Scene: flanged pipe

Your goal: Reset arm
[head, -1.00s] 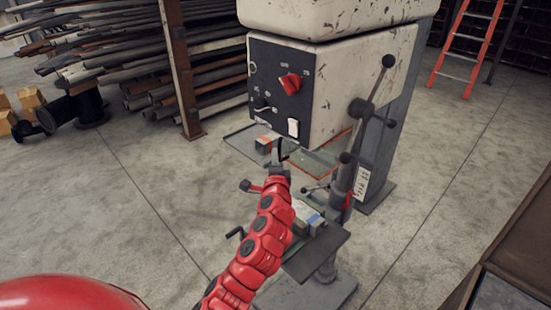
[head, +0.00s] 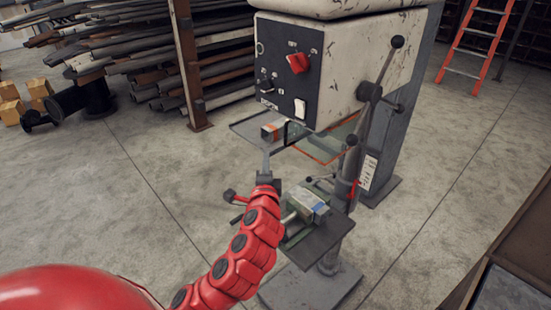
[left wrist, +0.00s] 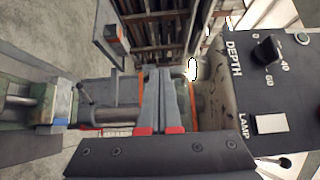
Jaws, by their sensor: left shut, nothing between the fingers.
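My left gripper (head: 266,158) is in front of the drill press, below its control panel, with its red arm reaching in from the lower left. Its fingers are together and empty, and in the left wrist view the closed grey fingers (left wrist: 158,78) show with red pads at their base. The drill press (head: 375,40) has a cream, chipped head and a dark panel with a red knob (head: 298,63) and a white switch. In the left wrist view the panel with its white lamp switch (left wrist: 270,123) is at the right. My right gripper is not in view.
A vise (head: 302,215) sits on the press table below the gripper. A black flanged pipe (head: 92,98), yellow boxes (head: 22,97) and stacked pipes (head: 120,45) stand left. Open floor lies between.

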